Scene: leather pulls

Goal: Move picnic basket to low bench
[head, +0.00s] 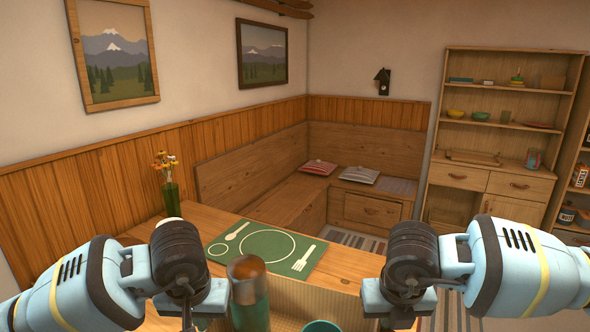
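A beige, ribbed box-like surface (338,302), probably the picnic basket, is at the bottom centre, cut off by the frame edge. A bottle (249,290) with a brown top and a teal cup (321,326) show at it; whether they stand inside is unclear. My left gripper (188,318) is at its left, and my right gripper (398,318) is at its right. Their fingertips are hidden or cut off, so grip and contact cannot be told. A low wooden corner bench (290,206) runs along the far walls, with a drawer section (370,210).
The wooden table (345,266) carries a green placemat (268,250) with printed cutlery and a vase of flowers (171,190). A shelf unit (490,185) stands at right; a striped rug (357,239) lies on the floor.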

